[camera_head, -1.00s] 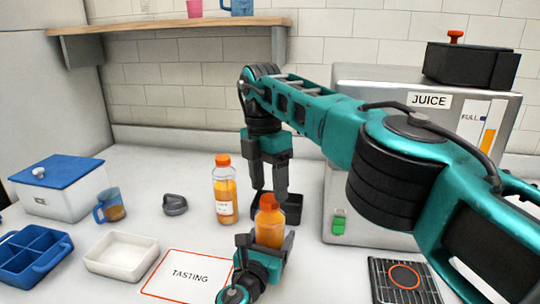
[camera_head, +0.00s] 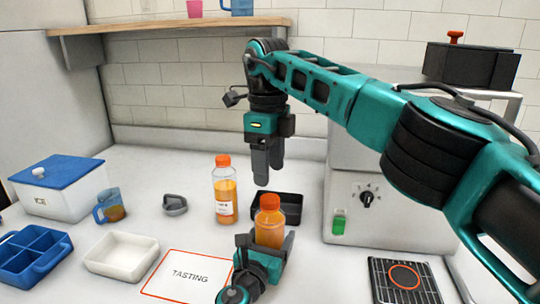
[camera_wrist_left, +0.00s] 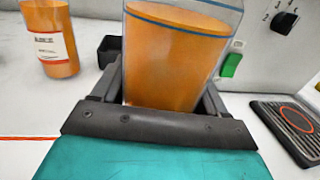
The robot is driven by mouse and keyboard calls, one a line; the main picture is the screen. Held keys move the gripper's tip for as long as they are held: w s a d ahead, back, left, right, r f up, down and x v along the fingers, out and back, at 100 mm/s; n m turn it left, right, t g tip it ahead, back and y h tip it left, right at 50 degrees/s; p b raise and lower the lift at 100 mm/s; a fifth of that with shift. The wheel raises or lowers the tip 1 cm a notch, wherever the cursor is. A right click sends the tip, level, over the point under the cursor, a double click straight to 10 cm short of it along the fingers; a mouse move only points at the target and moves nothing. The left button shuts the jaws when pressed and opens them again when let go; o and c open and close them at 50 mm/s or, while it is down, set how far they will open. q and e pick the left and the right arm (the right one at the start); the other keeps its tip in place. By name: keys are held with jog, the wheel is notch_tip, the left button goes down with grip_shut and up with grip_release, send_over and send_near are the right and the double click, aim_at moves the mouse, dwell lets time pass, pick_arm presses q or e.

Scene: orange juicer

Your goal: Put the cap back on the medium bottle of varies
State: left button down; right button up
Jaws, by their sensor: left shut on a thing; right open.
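An orange juice bottle (camera_head: 269,228) stands upright between the fingers of my left gripper (camera_head: 265,242), which is shut on it. An orange cap (camera_head: 269,202) shows at its top; whether it is fully seated I cannot tell. My right gripper (camera_head: 266,175) is open and empty, fingers pointing down, above and behind the held bottle. A second juice bottle (camera_head: 225,195) with a white label and orange cap stands to the left. Which bottle is the medium one is not marked clearly.
A black tray (camera_head: 291,209) lies behind the held bottle. The juicer (camera_head: 400,225) stands right. A grey lid-like piece (camera_head: 174,205), jug (camera_head: 110,207), white tray (camera_head: 121,256), blue divided tray (camera_head: 33,256) and tasting mat (camera_head: 188,274) lie left. A drip grate (camera_head: 404,282) is front right.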

aim_at(270, 198)
jog(key=n, duration=0.2)
jog(key=r+n, duration=0.1)
jog(key=n, duration=0.4)
jog(key=shift+r, duration=0.25)
jog(key=shift+f, duration=4)
jog(key=shift+c, duration=0.3)
jog(key=c, duration=1)
jog(key=m, duration=0.5)
jog(key=shift+m, duration=0.3)
jog(key=m, duration=0.5)
jog(key=shift+m, duration=0.4)
jog(key=o, duration=1.2)
